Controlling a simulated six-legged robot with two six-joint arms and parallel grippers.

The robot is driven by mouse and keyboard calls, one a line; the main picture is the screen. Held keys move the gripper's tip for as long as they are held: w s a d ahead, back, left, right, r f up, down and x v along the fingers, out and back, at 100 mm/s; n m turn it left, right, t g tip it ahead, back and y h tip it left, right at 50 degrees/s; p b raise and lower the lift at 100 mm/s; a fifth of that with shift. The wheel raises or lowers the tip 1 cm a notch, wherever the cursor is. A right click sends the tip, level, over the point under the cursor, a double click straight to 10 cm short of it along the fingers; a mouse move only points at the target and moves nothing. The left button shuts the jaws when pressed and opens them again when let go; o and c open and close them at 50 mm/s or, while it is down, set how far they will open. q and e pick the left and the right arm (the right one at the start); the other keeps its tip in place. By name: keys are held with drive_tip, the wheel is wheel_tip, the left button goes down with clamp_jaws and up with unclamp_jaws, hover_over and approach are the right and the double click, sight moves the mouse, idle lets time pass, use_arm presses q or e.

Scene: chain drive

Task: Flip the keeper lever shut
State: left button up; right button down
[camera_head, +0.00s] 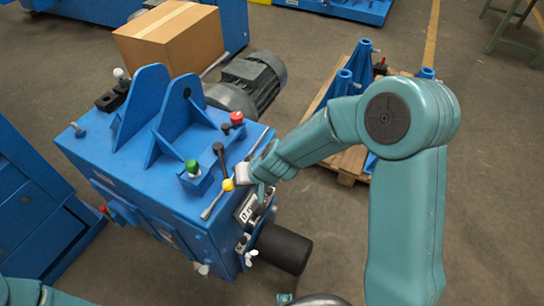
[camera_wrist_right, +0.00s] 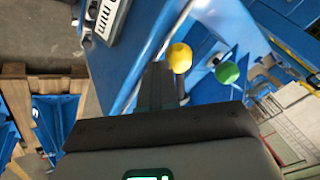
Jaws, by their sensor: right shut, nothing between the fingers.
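A lever with a yellow knob (camera_head: 228,184) is at the near right edge of the top of the blue machine (camera_head: 165,215). I take it for the keeper lever, though no label confirms this. The yellow knob also shows in the right wrist view (camera_wrist_right: 180,57), just beyond the fingers. My right gripper (camera_head: 243,174) is shut and empty beside the yellow knob. Its dark fingers (camera_wrist_right: 157,84) point towards the machine edge in the wrist view. Whether they touch the lever I cannot tell. My left gripper is out of view; only a bit of its arm shows at lower left.
A green knob (camera_head: 192,167), a black-knobbed lever (camera_head: 219,150) and a red knob (camera_head: 237,118) stand close by. Blue upright brackets (camera_head: 145,105) and a cardboard box (camera_head: 170,35) are behind. A grey motor (camera_head: 252,82) sits behind right. A pallet (camera_head: 348,160) lies on the floor.

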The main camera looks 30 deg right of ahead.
drive_tip(key=w+a+m+h+p, duration=0.4)
drive_tip(key=a+m+p, duration=0.4)
drive_tip(key=a+p, duration=0.3)
drive_tip(key=shift+w+a+t, duration=0.3)
drive_tip(key=shift+w+a, duration=0.05)
drive_tip(key=shift+a, duration=0.45)
drive_tip(key=shift+a+r, duration=0.15)
